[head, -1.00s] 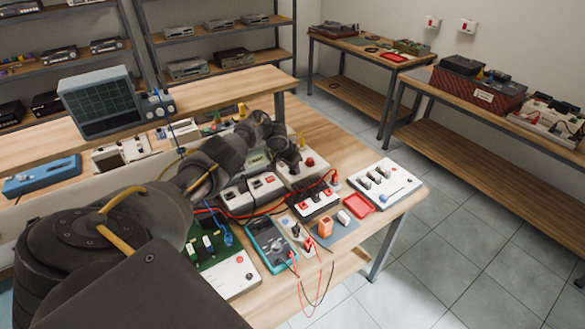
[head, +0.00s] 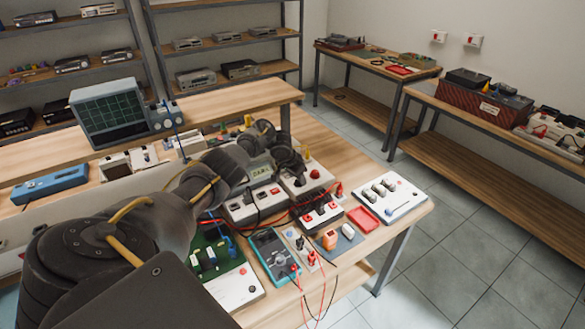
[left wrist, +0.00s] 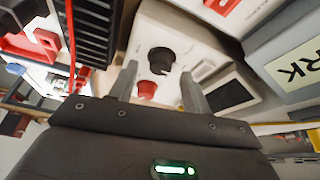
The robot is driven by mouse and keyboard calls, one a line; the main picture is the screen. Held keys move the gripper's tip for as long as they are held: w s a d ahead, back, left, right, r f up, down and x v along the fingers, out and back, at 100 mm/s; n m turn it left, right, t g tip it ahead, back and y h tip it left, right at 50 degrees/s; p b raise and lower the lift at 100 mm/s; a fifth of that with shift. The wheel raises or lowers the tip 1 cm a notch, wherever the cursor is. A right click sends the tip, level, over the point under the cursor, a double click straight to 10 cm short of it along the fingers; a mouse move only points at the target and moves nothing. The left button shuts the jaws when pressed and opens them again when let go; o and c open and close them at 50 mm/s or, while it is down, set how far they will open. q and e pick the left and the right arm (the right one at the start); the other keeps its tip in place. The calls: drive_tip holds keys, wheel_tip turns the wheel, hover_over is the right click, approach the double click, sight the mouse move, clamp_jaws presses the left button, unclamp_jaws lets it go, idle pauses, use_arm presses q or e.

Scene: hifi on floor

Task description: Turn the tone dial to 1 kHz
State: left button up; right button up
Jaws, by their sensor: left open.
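The tone dial is a black round knob (left wrist: 161,60) on a white box in the left wrist view. A red button (left wrist: 147,90) sits beside it, and a dark display window (left wrist: 228,93) is on the same box. My left gripper (left wrist: 159,70) is open, with its two fingers apart on either side of the dial; I cannot tell whether they touch it. The dial's marks are not legible. My right gripper is not in view.
Near the box are a red-switched power strip (head: 322,216), a red tray (head: 363,218), a white panel with several knobs (head: 389,196) and a teal multimeter (head: 275,257). Red and black cables lie close by. An oscilloscope (head: 111,112) stands on the raised shelf.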

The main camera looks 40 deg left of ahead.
use_arm(q)
drive_tip(key=v, duration=0.9)
drive_tip(key=shift+p, duration=0.3)
drive_tip(key=shift+s+r, duration=0.1)
